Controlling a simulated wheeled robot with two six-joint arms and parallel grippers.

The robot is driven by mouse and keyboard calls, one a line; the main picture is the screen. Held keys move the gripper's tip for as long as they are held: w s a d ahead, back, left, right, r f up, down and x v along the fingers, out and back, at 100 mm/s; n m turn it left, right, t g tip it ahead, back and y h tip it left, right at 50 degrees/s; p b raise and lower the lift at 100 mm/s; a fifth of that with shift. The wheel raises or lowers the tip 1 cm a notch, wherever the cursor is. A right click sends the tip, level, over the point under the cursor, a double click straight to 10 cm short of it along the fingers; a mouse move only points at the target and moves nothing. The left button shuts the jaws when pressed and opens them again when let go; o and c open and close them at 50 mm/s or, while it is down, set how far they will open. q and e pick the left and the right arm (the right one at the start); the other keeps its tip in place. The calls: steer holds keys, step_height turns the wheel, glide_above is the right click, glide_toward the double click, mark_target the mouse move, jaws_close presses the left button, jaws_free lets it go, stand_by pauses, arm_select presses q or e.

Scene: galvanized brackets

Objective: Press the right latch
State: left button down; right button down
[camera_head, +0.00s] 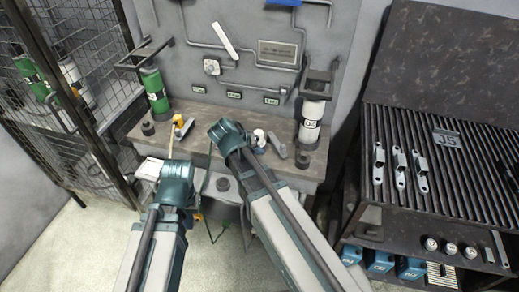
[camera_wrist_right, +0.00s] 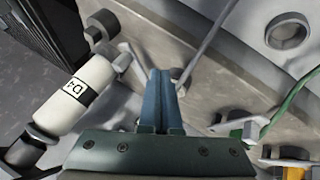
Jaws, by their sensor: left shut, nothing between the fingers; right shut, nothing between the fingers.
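A dark grey lever-like part (camera_head: 277,144) sits on the bench ledge, left of the right-hand white cylinder (camera_head: 310,120) marked D4; I cannot tell for sure that it is the right latch. My right gripper (camera_head: 226,134) is over the ledge, left of that lever. In the right wrist view its blue fingers (camera_wrist_right: 160,80) are shut and empty, with a grey lever (camera_wrist_right: 132,58) close on their left and a thin rod on their right. The white cylinder (camera_wrist_right: 78,95) stands further left there. My left gripper (camera_head: 160,170) is shut and empty, in front of the ledge at left; its fingertips are hard to see.
A green cylinder (camera_head: 154,92) stands at the ledge's left end, beside a mesh cage (camera_head: 85,70). Pipes and a label plate (camera_head: 278,53) are on the grey back panel. At right, a slatted rack (camera_head: 460,150) holds several metal brackets (camera_head: 399,166), with blue bins (camera_head: 381,262) below.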

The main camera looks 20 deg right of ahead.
steer(key=s+d+p+v, duration=0.1)
steer(key=p+v, duration=0.5)
steer(key=v, duration=0.2)
steer(key=shift+r, duration=0.25)
steer(key=shift+s+a, duration=0.1)
steer(key=shift+s, duration=0.05)
steer(key=s+a+f+n+g+y, duration=0.1)
steer(key=s+a+f+n+y, duration=0.1)
steer(key=s+a, duration=0.3)
steer(key=s+a+f+n+g+y, duration=0.2)
steer(key=s+a+n, duration=0.3)
steer(key=s, duration=0.3)
steer(key=shift+a+f+g+y, duration=0.2)
steer(key=shift+a+g+y, duration=0.1)
steer(key=shift+a+y, duration=0.35)
steer(key=shift+s, duration=0.15)
